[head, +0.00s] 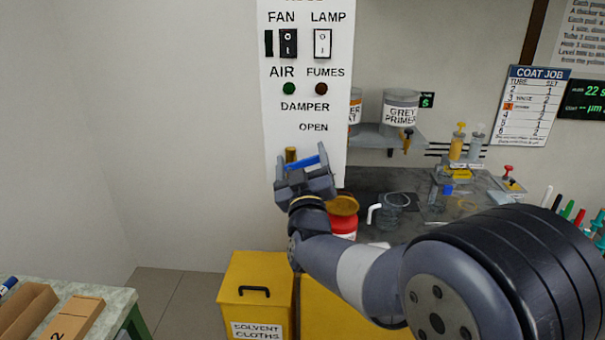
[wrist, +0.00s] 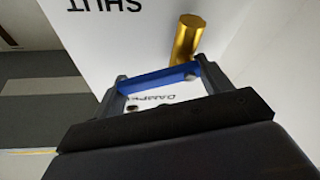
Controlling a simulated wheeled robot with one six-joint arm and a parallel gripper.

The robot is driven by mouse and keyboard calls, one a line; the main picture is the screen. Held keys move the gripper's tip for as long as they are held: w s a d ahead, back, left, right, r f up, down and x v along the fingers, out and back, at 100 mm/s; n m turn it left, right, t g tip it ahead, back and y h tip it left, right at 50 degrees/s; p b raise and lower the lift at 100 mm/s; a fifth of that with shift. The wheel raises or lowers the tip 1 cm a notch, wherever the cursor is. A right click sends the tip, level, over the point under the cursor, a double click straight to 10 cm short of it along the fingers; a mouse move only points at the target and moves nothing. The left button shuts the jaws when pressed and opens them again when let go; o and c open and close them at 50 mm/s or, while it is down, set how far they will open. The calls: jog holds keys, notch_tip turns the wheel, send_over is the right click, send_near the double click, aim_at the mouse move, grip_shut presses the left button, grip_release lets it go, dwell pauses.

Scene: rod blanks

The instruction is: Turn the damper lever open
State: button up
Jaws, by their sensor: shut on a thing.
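The damper lever shows as a blue bar (head: 302,161) at the lower part of the white panel, under the word OPEN. My gripper (head: 305,170) is at the panel, shut on the lever, with the blue bar spanning between its fingers. In the wrist view the blue bar (wrist: 158,82) lies across between the two fingertips (wrist: 160,88). A brass cylinder (wrist: 187,37) stands out of the panel beside the right finger there; it also shows in the head view (head: 291,154). The word SHUT (wrist: 92,3) appears upside down in the wrist view. My gripper hides part of the lever.
The white panel (head: 305,60) carries fan and lamp switches above, a green air light and a dark fumes light. A red container (head: 343,222) stands close below right of my gripper. A shelf (head: 375,137) with tins is to the right. Yellow bins (head: 256,290) stand below.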

jog(key=n, duration=0.1)
jog(key=n+y, duration=0.1)
jog(key=n, duration=0.1)
jog(key=n+g+y+b, duration=0.1)
jog(key=n, duration=0.1)
jog(key=shift+a+r, duration=0.3)
jog(key=n, duration=0.1)
jog(key=n+g, duration=0.1)
jog(key=n, duration=0.1)
jog(key=a+n+y, duration=0.1)
jog(key=shift+r+n+b, duration=0.25)
jog(key=shift+n+b, duration=0.05)
jog(key=shift+b, duration=0.05)
jog(key=n+g, duration=0.1)
jog(key=n, duration=0.1)
jog(key=a+n+g+b, duration=0.1)
jog(key=n, duration=0.1)
jog(key=n+g, duration=0.1)
jog(key=n, duration=0.1)
jog(key=shift+a+y+b, duration=0.3)
jog(key=shift+n, duration=0.4)
jog(key=o, duration=1.4)
jog(key=shift+w, duration=0.1)
jog(key=b+v, duration=0.1)
jog(key=v, duration=0.9)
jog(key=shift+s+d+b, duration=0.1)
jog(key=shift+s+b, duration=0.2)
jog(key=shift+s, duration=0.1)
